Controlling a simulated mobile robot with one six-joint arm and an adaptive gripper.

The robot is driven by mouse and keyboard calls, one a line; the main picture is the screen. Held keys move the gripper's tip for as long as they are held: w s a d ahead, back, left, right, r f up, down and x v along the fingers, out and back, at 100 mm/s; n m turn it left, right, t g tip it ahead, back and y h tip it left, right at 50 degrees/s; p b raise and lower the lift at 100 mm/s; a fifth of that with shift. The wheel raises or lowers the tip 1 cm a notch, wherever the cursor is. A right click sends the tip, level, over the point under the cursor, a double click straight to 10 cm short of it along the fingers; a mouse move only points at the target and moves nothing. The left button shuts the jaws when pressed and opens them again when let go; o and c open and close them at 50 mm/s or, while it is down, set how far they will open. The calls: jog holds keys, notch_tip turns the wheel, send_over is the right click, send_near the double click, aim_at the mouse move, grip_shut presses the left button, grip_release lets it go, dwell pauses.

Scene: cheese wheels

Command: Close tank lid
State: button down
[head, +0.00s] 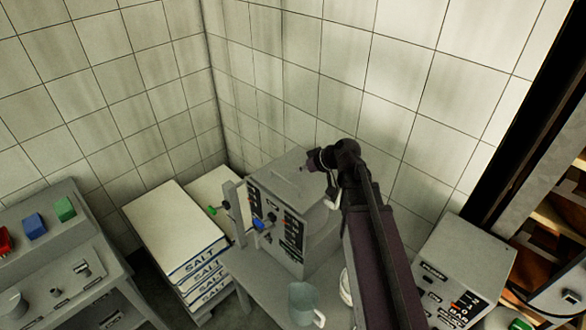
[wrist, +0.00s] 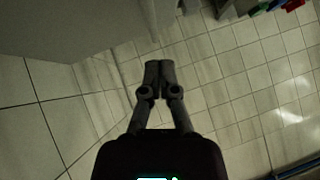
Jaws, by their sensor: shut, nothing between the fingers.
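A grey box-shaped tank (head: 273,237) stands on a grey table near the wall corner, with dark labels and knobs on its front. Its flat grey top, which looks like the lid (head: 283,176), carries a thin bar handle. The lid appears to lie on the box, but I cannot tell whether it is fully closed. My gripper (wrist: 160,66) is shut and empty in the wrist view, its two fingers together in front of tiles. In the head view my arm's end is by the right side of the tank top, and my arm hides part of that side.
Stacked salt bags (head: 171,226) are to the left. A console with coloured buttons (head: 62,250) is far left. A grey control box (head: 464,262) and an open shelf (head: 560,220) are right.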

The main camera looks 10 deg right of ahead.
jog(key=shift+p+v, duration=0.85)
jog(key=shift+v, duration=0.8)
jog(key=s+f+h, duration=0.1)
jog(key=s+f+m+g+h, duration=0.1)
jog(key=s, duration=0.1)
jog(key=s+f+m+g, duration=0.1)
jog(key=shift+s+d+f+h, duration=0.25)
jog(key=shift+s+d+h, duration=0.05)
jog(key=shift+s+h, duration=0.1)
jog(key=s+d+f+m+g+h+b, duration=0.3)
jog(key=s+d+f+m+h, duration=0.15)
jog(key=s, duration=0.25)
notch_tip(320, 180, down, 11)
jog(key=s+b, duration=0.2)
jog(key=b, duration=0.7)
jog(key=shift+s+h+b, duration=0.15)
jog(key=shift+h+b, duration=0.15)
jog(key=shift+h, duration=0.05)
jog(key=shift+r, duration=0.15)
